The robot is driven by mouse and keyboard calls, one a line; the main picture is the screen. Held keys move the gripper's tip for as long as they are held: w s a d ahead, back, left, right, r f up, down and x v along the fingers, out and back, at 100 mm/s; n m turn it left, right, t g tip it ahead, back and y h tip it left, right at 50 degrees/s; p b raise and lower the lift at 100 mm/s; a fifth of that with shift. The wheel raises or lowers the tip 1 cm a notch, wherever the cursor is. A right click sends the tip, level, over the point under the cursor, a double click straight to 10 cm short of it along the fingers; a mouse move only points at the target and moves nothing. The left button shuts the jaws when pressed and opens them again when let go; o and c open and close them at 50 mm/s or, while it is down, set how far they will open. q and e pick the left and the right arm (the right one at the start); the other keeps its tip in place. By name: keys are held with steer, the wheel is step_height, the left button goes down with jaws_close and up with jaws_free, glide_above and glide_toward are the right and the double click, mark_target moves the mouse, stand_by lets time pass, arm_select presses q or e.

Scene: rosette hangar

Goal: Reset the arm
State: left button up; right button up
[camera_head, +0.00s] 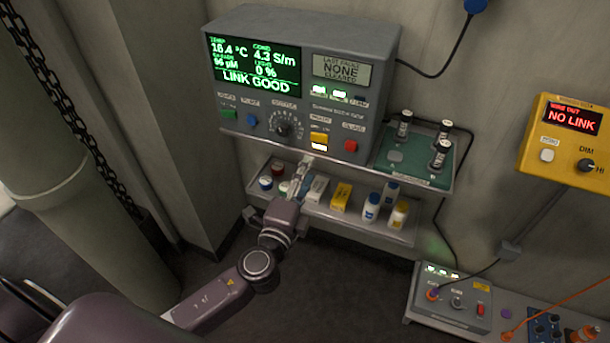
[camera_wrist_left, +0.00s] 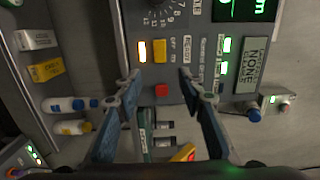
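My left arm reaches up from the bottom left in the head view. Its gripper (camera_head: 303,172) is in front of the lower shelf, just below the front edge of the grey console (camera_head: 300,50). In the left wrist view the two fingers of the left gripper (camera_wrist_left: 160,80) stand apart with nothing between them. Beyond the gap is the console face with a yellow button (camera_wrist_left: 159,50) and a red button (camera_wrist_left: 161,90). They also show in the head view, the yellow button (camera_head: 319,138) left of the red button (camera_head: 351,146). My right gripper is not in view.
The shelf (camera_head: 385,231) holds bottles and boxes close around the left gripper. A green mat (camera_head: 412,160) with dark vials lies right of the console. A yellow wall box (camera_head: 572,145) reads NO LINK; the console screen (camera_head: 255,68) reads LINK GOOD. A pipe stands left.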

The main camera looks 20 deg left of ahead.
arm_select(q)
steer(key=shift+s, duration=0.35)
steer(key=s+a+f+n+g, duration=0.2)
steer(key=s+f+g, duration=0.15)
steer(key=f, duration=0.85)
steer(key=s+a+f+n+g, duration=0.2)
steer(key=s+f, duration=0.3)
steer(key=f, duration=0.7)
steer(key=s+a+f+n+g, duration=0.2)
steer(key=s+f+g, duration=0.15)
steer(key=f, duration=0.85)
steer(key=s+f+n+g, duration=0.2)
steer(key=s+f, duration=0.5)
steer(key=s, duration=0.5)
steer(key=s+d+f+n+g, duration=0.1)
steer(key=s+f+n+g, duration=0.2)
steer(key=s+f, duration=0.4)
steer(key=s+d+f+n+g, duration=0.1)
steer(key=s+f+n+g, duration=0.2)
steer(key=s, duration=1.4)
step_height(320, 180, down, 4)
steer(key=shift+s+f+n+b, duration=0.1)
steer(key=shift+s+n+b, duration=0.15)
steer(key=shift+n, duration=0.45)
steer(key=shift+w+d, duration=0.1)
steer(key=shift+c, duration=0.6)
